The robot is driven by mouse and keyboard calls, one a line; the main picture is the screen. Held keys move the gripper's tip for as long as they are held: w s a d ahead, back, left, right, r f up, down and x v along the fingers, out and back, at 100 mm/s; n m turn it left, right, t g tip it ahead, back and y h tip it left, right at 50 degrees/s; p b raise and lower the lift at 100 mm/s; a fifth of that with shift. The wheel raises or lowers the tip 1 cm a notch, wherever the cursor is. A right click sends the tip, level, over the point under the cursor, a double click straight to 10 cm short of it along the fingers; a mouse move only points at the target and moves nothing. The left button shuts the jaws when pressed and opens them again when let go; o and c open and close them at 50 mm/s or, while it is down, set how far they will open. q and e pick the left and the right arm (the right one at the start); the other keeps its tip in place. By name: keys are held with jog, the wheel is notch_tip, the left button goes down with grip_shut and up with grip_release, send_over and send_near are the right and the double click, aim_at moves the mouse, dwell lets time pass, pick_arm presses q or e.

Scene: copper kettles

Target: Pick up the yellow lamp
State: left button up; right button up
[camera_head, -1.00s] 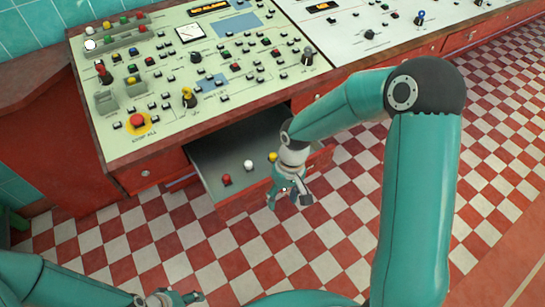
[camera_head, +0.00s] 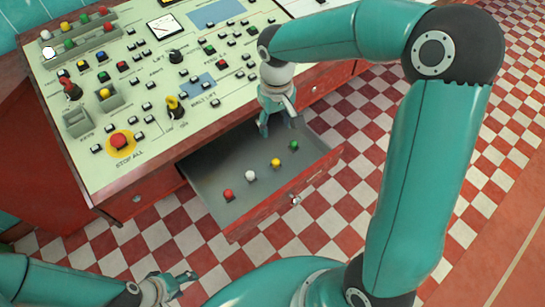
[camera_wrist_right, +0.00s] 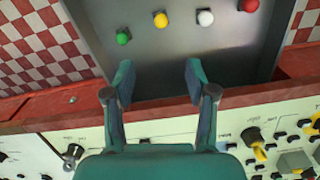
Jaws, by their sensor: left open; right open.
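The yellow lamp (camera_head: 276,162) stands in the open drawer, in a row with a red lamp (camera_head: 228,195), a white lamp (camera_head: 250,175) and a green lamp (camera_head: 293,146). In the right wrist view the yellow lamp (camera_wrist_right: 161,20) is at the top middle, beyond the fingertips. My right gripper (camera_head: 278,121) is open and empty at the drawer's back, by the console edge, apart from the lamps. It also shows in the right wrist view (camera_wrist_right: 161,80). My left gripper (camera_head: 180,284) is open and empty low in the head view, away from the drawer.
The grey-floored drawer (camera_head: 210,170) has a red front with a small knob (camera_head: 296,199). The console (camera_head: 140,100) with buttons and switches overhangs the drawer's back. Checkered floor (camera_head: 165,235) is clear in front. More coloured lamps (camera_head: 85,18) sit in a console rack.

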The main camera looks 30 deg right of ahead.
send_over(275, 160)
jog(key=f, duration=1)
jog(key=shift+d+f, duration=0.25)
jog(key=shift+d, duration=0.1)
jog(key=shift+a+f, duration=0.15)
jog(key=shift+f, duration=1.25)
jog(key=shift+a+f, duration=0.1)
jog(key=shift+f, duration=1.3)
jog(key=c, duration=1)
